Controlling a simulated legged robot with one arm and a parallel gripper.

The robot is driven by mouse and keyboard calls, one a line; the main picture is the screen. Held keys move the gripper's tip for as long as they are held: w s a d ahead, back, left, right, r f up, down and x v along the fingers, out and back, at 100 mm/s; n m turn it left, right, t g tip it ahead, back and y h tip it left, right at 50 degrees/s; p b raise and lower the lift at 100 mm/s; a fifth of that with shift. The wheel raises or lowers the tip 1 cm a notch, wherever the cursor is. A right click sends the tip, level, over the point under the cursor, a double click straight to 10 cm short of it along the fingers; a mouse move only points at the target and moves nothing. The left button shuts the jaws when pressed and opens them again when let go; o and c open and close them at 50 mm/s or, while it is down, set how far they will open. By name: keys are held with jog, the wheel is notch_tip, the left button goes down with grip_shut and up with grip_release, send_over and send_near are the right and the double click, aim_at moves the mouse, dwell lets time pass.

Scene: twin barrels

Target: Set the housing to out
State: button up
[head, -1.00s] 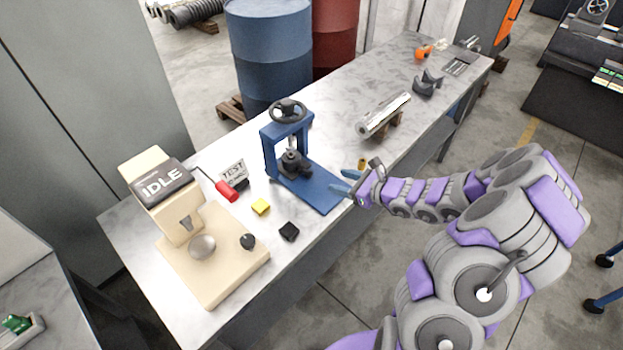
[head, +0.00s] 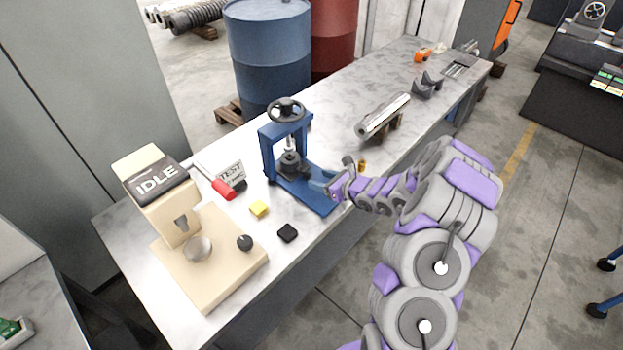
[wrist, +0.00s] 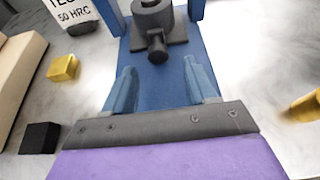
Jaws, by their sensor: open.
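The housing appears to be the dark grey round block with a stub (head: 291,165) on the base of the blue press (head: 268,150). The press's screw and handwheel stand above it. In the wrist view the housing (wrist: 152,15) is ahead at the top, its stub pointing toward me, its top cut off by the frame edge. My gripper (head: 318,184) is over the front part of the press's blue base. In the wrist view its blue fingers (wrist: 163,85) are apart, with only the blue base between them. The fingertips are short of the stub and do not touch it.
A beige tester marked IDLE (head: 157,180) stands at the left. A metal cylinder (head: 383,116) rests on a support to the right.

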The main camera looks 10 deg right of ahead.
aim_at(310, 176)
jog(key=x, duration=0.5)
jog(key=shift+w+a+b, duration=0.1)
jog(key=shift+a+b, duration=0.15)
jog(key=shift+b, duration=0.15)
jog(key=shift+c, duration=0.3)
grip_shut()
